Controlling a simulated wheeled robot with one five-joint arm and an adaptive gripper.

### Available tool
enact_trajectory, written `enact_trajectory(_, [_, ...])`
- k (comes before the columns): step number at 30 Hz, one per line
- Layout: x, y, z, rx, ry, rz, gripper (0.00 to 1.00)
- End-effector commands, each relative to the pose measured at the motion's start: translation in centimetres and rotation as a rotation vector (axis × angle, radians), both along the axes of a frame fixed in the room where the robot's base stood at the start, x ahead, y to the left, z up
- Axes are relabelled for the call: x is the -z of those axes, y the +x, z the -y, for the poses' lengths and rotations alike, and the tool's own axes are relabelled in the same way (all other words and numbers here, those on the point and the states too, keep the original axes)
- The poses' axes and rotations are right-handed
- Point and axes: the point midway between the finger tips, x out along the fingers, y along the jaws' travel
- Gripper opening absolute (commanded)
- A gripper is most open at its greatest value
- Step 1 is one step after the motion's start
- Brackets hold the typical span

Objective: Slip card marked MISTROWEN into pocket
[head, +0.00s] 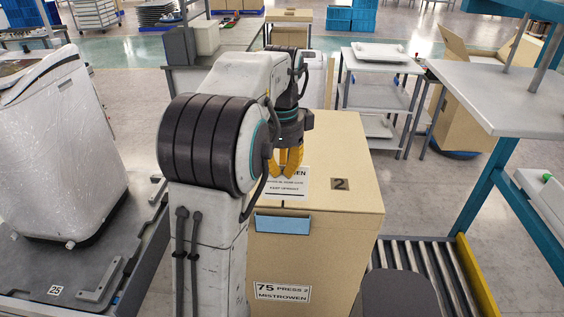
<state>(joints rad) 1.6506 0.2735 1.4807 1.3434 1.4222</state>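A large cardboard box (340,215) stands in front of me, marked "2" on top. A white card or label (290,188) shows at the box's top near its front edge. Its readable text is a word ending in "EN" and "KEEP UPRIGHT". My gripper (287,172) points down over it with yellow fingers that hide part of it. I cannot tell whether the fingers touch or hold it. A blue rectangle (282,225), perhaps the pocket, is on the box's front face. Below it a label (283,291) reads "75 PRESS 2 MISTROWEN". My arm hides the box's left side.
A roller conveyor (420,262) with a yellow rail lies right of the box. A grey shelf on blue posts (500,92) stands at the right. A plastic-wrapped unit (62,150) sits on a dark platform at the left. A grey cart (380,100) stands behind the box.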

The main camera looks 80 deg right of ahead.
Motion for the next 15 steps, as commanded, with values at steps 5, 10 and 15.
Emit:
enact_trajectory(5, [1.3,0.0,0.0,-0.001,0.002,0.0,0.0])
enact_trajectory(10, [2.5,0.0,-0.1,-0.002,0.003,0.0,0.0])
enact_trajectory(15, [3.7,0.0,0.0,-0.002,0.002,0.0,0.0])
